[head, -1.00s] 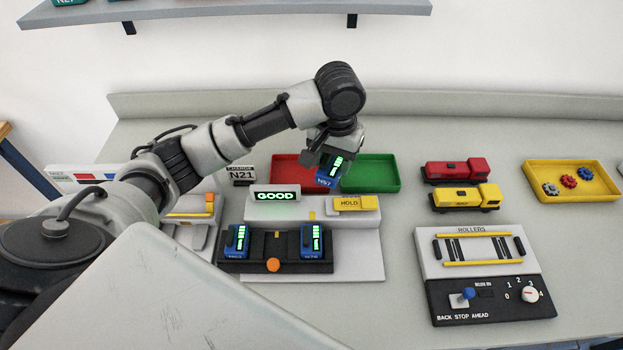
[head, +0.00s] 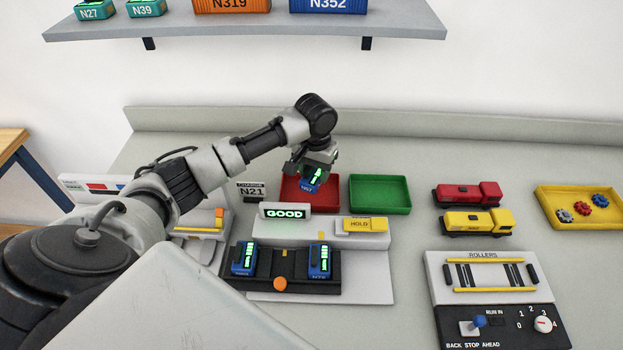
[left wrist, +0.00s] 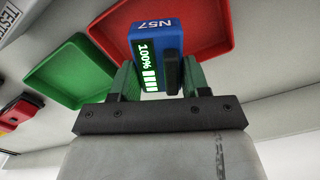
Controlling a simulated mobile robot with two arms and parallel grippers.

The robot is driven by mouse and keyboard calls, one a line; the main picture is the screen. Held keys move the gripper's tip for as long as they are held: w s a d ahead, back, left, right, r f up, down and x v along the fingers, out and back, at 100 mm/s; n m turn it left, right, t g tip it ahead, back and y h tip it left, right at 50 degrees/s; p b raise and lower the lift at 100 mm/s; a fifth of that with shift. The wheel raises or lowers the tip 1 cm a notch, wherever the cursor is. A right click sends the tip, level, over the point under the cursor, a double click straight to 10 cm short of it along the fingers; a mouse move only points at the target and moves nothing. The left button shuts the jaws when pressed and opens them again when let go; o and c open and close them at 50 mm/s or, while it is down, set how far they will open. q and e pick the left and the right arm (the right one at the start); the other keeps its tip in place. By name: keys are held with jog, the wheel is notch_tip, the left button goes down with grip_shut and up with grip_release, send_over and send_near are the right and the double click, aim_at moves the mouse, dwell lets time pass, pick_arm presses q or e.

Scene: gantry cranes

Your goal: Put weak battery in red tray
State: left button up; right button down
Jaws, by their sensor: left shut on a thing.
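My left gripper (head: 316,172) is shut on a blue battery (head: 310,186) and holds it over the red tray (head: 293,203). In the left wrist view the held battery (left wrist: 150,50) reads N57, with a green display of 100% and lit bars. The red tray (left wrist: 200,28) lies behind it there, with no other battery seen in it. Two more blue batteries, a left one (head: 244,258) and a right one (head: 320,261), sit in the black tester base with green bars lit. The tester's display (head: 285,211) reads GOOD. My right gripper is not seen.
A green tray (head: 380,194) stands empty right of the red one. Red (head: 468,194) and yellow (head: 470,221) vehicles, a rollers panel (head: 490,278) and a yellow tray of gears (head: 582,208) are further right.

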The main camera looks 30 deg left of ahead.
aim_at(312, 182)
pick_arm(q)
jog(key=shift+s+a+f, duration=0.1)
jog(key=shift+a+f, duration=0.2)
jog(key=shift+f, duration=0.2)
jog(key=shift+f+p, duration=0.3)
jog(key=shift+f, duration=1.4)
jog(key=shift+f, duration=0.1)
jog(key=o, duration=1)
jog(key=shift+o, duration=0.2)
notch_tip(312, 182, up, 12)
jog(key=shift+r+b, duration=0.1)
jog(key=shift+b, duration=0.3)
